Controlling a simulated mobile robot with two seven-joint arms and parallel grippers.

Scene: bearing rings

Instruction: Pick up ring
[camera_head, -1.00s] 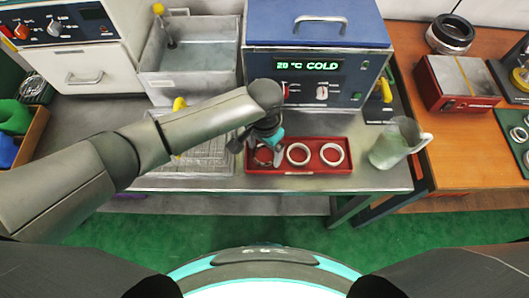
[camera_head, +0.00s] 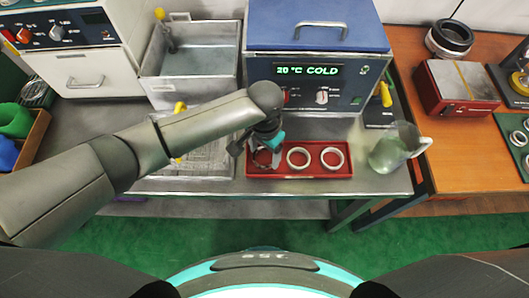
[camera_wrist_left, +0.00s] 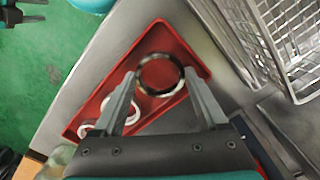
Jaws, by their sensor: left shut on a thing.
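A red tray (camera_head: 325,171) on the metal bench holds three rings in a row. The left ring (camera_head: 262,158) is partly hidden by my left gripper (camera_head: 263,153). In the left wrist view this dark, shiny ring (camera_wrist_left: 160,91) lies between the two fingers of my left gripper (camera_wrist_left: 160,75), which close on its outer sides. The ring is still at the tray; any gap beneath it cannot be told. The middle ring (camera_head: 298,167) and the right ring (camera_head: 332,167) are pale and lie flat in the tray. My right gripper is not clearly seen.
A blue cold unit (camera_head: 318,110) stands behind the tray. A glass jug (camera_head: 392,150) stands to its right. A wire basket (camera_head: 205,160) is at the left, also close by in the left wrist view (camera_wrist_left: 275,40). The bench's front edge is close to the tray.

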